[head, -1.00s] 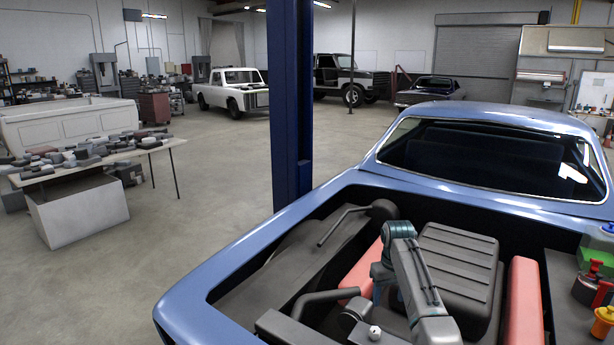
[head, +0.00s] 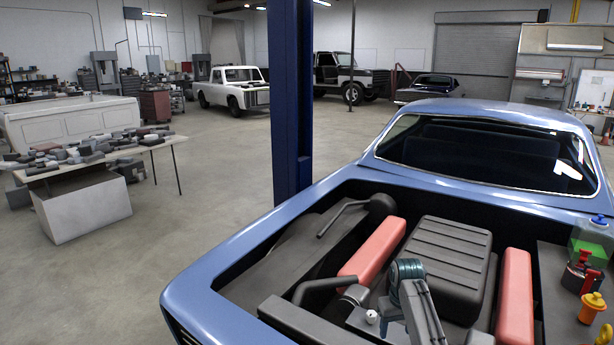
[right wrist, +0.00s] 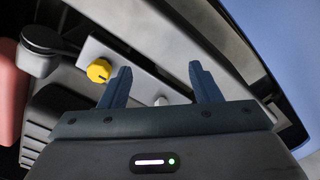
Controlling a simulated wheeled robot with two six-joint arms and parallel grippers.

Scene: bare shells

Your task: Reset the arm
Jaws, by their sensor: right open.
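My right arm (head: 413,300) shows in the head view over the open engine bay of the blue car (head: 240,255). It has a teal joint at its top and a grey link running down to the bottom edge. My left gripper is in neither view.
The bay holds a ribbed black cover (head: 448,262), red bars (head: 515,300) and dark pipes. Bottles, including a red-topped one (head: 580,275), stand on the right ledge. A blue post (head: 291,110) rises behind the car. A cluttered table (head: 85,157) stands left, with open floor between.

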